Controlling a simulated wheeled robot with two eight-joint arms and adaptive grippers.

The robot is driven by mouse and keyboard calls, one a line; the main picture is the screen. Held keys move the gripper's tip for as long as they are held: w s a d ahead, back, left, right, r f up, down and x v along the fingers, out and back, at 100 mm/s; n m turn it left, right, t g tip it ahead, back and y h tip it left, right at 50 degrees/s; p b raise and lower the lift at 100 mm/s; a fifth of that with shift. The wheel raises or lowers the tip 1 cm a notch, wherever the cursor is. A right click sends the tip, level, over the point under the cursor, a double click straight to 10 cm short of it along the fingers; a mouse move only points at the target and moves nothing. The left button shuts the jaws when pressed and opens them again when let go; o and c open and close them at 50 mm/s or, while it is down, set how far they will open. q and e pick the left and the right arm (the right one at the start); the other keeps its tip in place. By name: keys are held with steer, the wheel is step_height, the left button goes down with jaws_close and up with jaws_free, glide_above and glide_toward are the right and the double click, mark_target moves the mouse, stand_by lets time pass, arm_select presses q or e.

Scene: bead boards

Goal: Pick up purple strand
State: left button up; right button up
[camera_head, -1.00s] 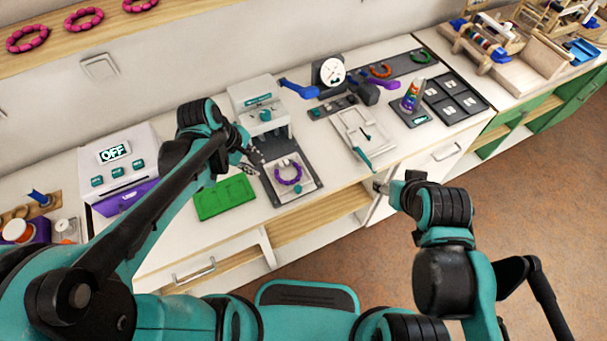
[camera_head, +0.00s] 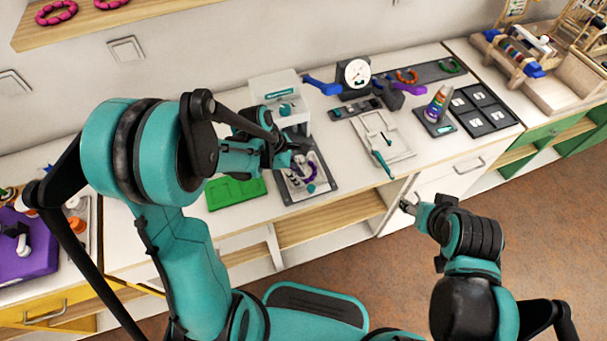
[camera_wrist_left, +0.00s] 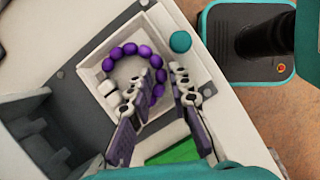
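The purple strand (camera_head: 308,174) is a ring of round purple beads with a pale piece on one side. It lies in a shallow white square tray (camera_head: 325,184) on a dark grey base. In the left wrist view the strand (camera_wrist_left: 130,48) shows more fully, and my left gripper's fingers hide part of its near side. My left gripper (camera_wrist_left: 168,72) is open, its fingertips over one side of the ring. In the head view the left gripper (camera_head: 294,163) is above the tray's left part. My right gripper (camera_head: 408,207) is off the counter's front edge, too small to read.
A white machine (camera_head: 278,90) stands right behind the tray. A flat green board (camera_head: 235,192) lies left of it. A teal knob (camera_wrist_left: 181,41) is at the tray corner. To the right are a white press tray (camera_head: 395,142) and a colored bead cone (camera_head: 436,106).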

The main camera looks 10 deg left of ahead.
arm_select(q)
steer(key=shift+w+d+f, duration=0.1)
steer(key=shift+f, duration=0.25)
steer(key=shift+r, duration=0.1)
jaws_close()
steer(key=shift+r, duration=0.15)
